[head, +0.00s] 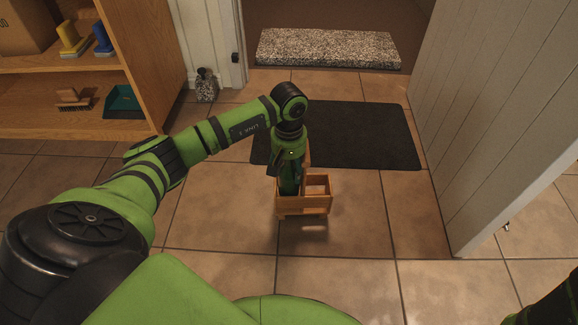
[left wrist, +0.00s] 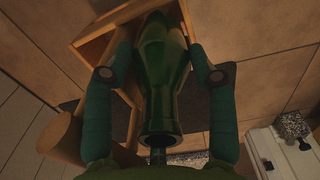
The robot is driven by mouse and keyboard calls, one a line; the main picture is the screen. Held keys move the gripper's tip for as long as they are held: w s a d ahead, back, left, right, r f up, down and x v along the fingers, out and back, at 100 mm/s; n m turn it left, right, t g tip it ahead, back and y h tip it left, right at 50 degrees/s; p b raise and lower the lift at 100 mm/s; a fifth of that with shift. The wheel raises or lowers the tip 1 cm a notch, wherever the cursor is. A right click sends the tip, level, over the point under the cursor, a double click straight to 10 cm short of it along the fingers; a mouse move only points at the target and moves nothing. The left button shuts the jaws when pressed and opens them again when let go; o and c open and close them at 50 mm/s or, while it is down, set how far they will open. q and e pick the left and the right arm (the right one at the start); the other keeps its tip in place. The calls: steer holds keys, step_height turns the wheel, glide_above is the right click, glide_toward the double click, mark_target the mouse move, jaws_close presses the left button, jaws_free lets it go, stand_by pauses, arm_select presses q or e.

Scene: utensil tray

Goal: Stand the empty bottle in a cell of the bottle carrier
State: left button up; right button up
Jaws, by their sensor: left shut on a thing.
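The green glass bottle (left wrist: 163,95) is between the two fingers of my left gripper (head: 289,170), which is shut on it. In the left wrist view its open mouth faces the camera and its body runs down toward the carrier. In the head view a dark green part of the bottle (head: 289,187) shows below the gripper, roughly upright at the left part of the wooden bottle carrier (head: 304,208). The carrier also shows in the left wrist view (left wrist: 92,42). The bottle's base is hidden, so I cannot tell whether it touches the cell floor. My right gripper is not in view.
The carrier stands on a tiled floor, with a dark mat (head: 365,135) behind it. A white door (head: 500,110) stands at the right. A wooden shelf (head: 75,75) with brushes and a dustpan is at the left. The tiles right of the carrier are clear.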

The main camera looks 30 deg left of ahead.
arm_select(q)
steer(key=o, duration=1.2)
steer(key=shift+c, duration=0.2)
